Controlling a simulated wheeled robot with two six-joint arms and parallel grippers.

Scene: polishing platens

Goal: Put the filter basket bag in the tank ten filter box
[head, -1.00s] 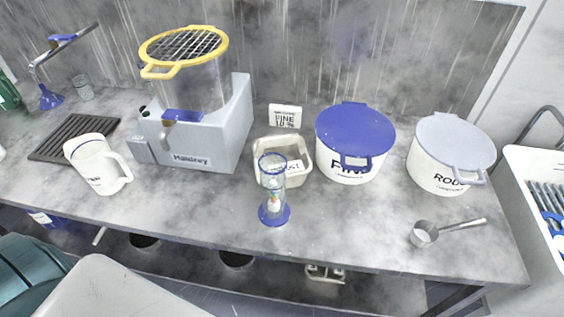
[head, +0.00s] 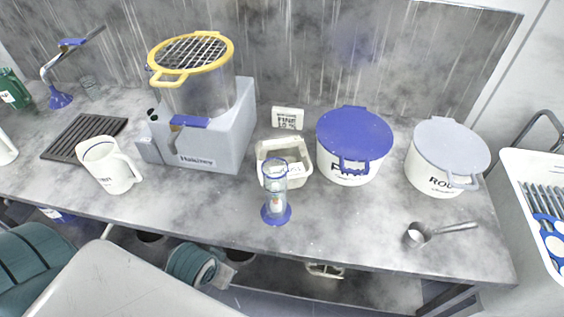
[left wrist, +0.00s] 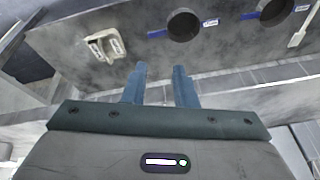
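I cannot pick out a filter basket bag for certain. A small open white box (head: 263,152) with a partly hidden dark-lettered label stands mid-counter, behind a clear, blue-based timer (head: 276,190). A small white card (head: 287,118) reading "FINE 10" stands behind it. A white two-part holder (left wrist: 105,45) lies below the counter in the left wrist view; something white also shows under the counter edge in the head view (head: 325,271). My left gripper (left wrist: 160,75) is open and empty, its fingers apart, with the holder beyond and to the left. My right gripper is out of view.
The counter (head: 225,215) bears a grey machine (head: 215,150) with a yellow-rimmed grille, a white jug (head: 108,166), a blue-lidded tub (head: 352,137), a grey-lidded tub (head: 448,150) and a metal scoop (head: 418,234). Dark round openings (left wrist: 183,25) lie below it.

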